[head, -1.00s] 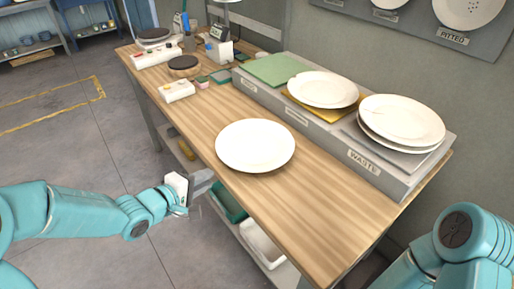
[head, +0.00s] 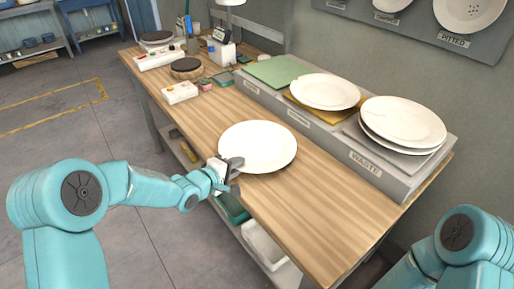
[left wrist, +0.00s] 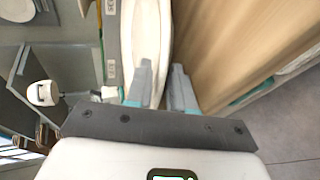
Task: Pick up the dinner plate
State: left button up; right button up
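The white dinner plate (head: 262,143) lies on the wooden workbench near its left edge. My left gripper (head: 236,174) is at the plate's near left rim. In the head view one finger shows over the rim and the other lower, outside it. In the left wrist view the two grey fingertips (left wrist: 164,78) stand apart, with the pale plate (left wrist: 147,30) edge-on running down between them. The gripper looks open around the rim; exact contact cannot be told. My right gripper is out of view; only its arm shows at the lower right.
A raised grey shelf (head: 384,178) labelled WASTE runs along the wall. It carries stacked plates (head: 403,122), a single plate (head: 325,92) on a yellow mat and a green mat (head: 274,71). Small devices (head: 180,92) stand at the far end. The front of the workbench (head: 305,215) is clear.

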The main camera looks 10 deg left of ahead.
pick_arm(q)
jog(key=shift+f, duration=0.1)
grip_shut()
dwell(1.2)
jog(key=shift+w, duration=0.1)
